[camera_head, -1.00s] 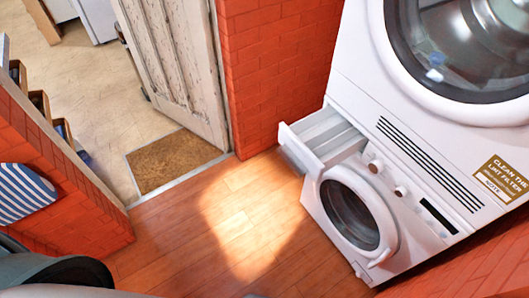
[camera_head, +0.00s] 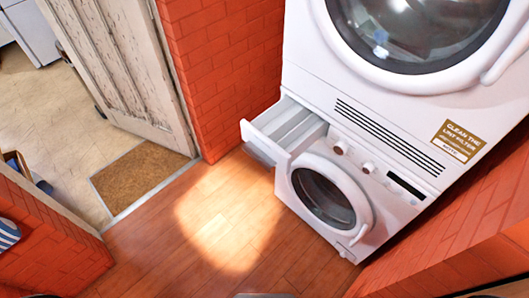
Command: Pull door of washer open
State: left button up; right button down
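The white washer (camera_head: 376,190) stands at the right, under a larger white dryer (camera_head: 300,68). The washer's round door (camera_head: 323,195) has dark glass and a white rim, and it looks shut. A white handle (camera_head: 359,236) sits at the door's lower right edge. The washer's detergent drawer (camera_head: 270,133) at its upper left is pulled out. Neither of my grippers is in view.
Brick walls flank the space, one at the left (camera_head: 50,245) and one at the right (camera_head: 480,215). A worn white door (camera_head: 125,70) stands open beside a brown doormat (camera_head: 138,172). The wooden floor (camera_head: 200,245) before the washer is clear.

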aim_at(363, 219)
jog(key=z, duration=2.05)
jog(key=k+j, duration=0.55)
jog(key=j, duration=0.1)
